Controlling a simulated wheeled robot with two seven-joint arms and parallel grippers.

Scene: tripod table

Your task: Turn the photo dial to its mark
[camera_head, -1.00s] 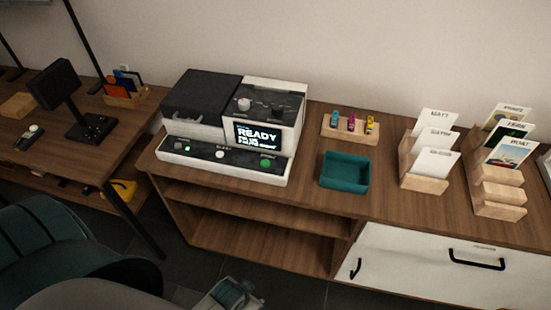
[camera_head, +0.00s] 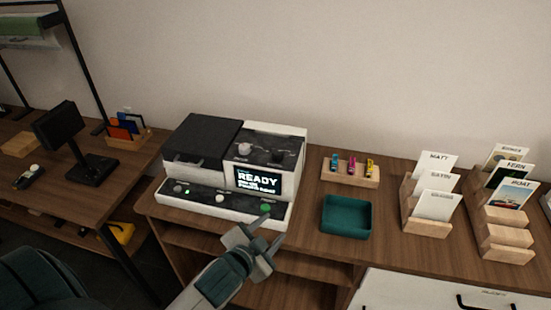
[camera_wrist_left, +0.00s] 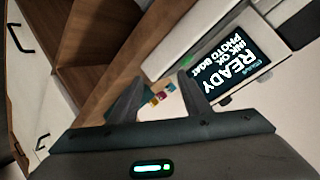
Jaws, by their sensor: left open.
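The white and black photo machine (camera_head: 195,208) stands on the wooden cabinet top. Its upper panel carries a pale round knob (camera_head: 243,150) and a dark knob (camera_head: 277,157). Their labels and any mark are too small to read, so I cannot tell which is the photo dial. The lit screen (camera_head: 258,180) reads READY and also shows in the left wrist view (camera_wrist_left: 232,70). My left gripper (camera_head: 258,235) is open and empty, in front of the machine's lower right front, below the knobs. Its two fingers (camera_wrist_left: 158,88) are spread in the wrist view. My right gripper is not in view.
A teal tray (camera_head: 346,217) and a wooden holder (camera_head: 351,173) with several small coloured items stand right of the machine. Wooden card racks (camera_head: 427,222) are farther right. Left is a desk with a dark monitor (camera_head: 60,130). The machine's front strip carries small buttons.

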